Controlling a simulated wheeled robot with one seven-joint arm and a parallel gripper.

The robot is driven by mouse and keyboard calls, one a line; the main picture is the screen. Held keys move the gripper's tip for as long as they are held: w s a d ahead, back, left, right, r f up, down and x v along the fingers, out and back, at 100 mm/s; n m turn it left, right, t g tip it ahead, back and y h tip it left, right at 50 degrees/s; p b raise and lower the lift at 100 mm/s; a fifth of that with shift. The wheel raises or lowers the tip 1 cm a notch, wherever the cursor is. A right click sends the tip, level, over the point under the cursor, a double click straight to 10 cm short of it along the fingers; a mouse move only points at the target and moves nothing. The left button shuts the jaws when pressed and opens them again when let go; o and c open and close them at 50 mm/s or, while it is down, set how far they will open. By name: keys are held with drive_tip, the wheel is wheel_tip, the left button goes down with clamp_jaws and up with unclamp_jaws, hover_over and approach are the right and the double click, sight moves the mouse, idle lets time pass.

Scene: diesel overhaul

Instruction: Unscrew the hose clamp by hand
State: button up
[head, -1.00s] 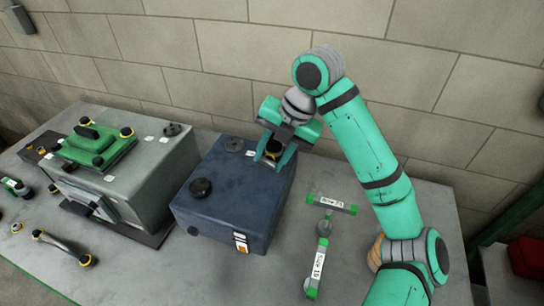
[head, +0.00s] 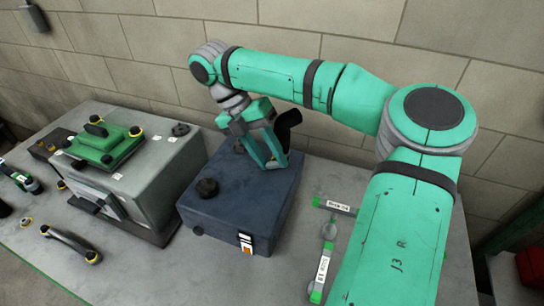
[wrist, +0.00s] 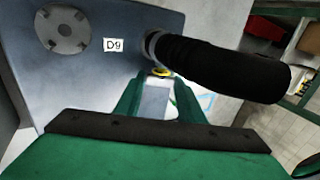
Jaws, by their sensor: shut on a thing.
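The hose clamp shows in the wrist view as a small yellow-ringed dark piece (wrist: 161,71) at my fingertips, close to the hose's end; most of it is hidden. My gripper (wrist: 158,85) is shut on it, at the blue-grey box (wrist: 95,18). A thick black hose (wrist: 215,68) meets the box by a D9 label and runs right. In the head view my gripper (head: 268,163) is tilted, fingers down at the right part of the box (head: 225,215), with the hose (head: 287,124) standing up beside it.
A round black cap (head: 207,188) is on the box top. A grey case (head: 165,175) with a green plate (head: 105,145) stands to the left. Labelled green-ended parts (head: 323,268) lie to the right. A dark handle-like part (head: 70,243) lies at the front left.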

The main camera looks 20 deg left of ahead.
drive_tip(key=shift+a+f+h, duration=0.1)
drive_tip(key=shift+a+h, duration=0.1)
drive_tip(key=shift+h, duration=0.55)
drive_tip(key=shift+a+f+h, duration=0.1)
drive_tip(key=shift+a+h, duration=0.1)
drive_tip(key=shift+h, duration=0.55)
drive_tip(key=shift+w, duration=0.1)
drive_tip(key=o, duration=0.8)
drive_tip(key=shift+d+f, duration=0.1)
drive_tip(key=shift+f, duration=0.05)
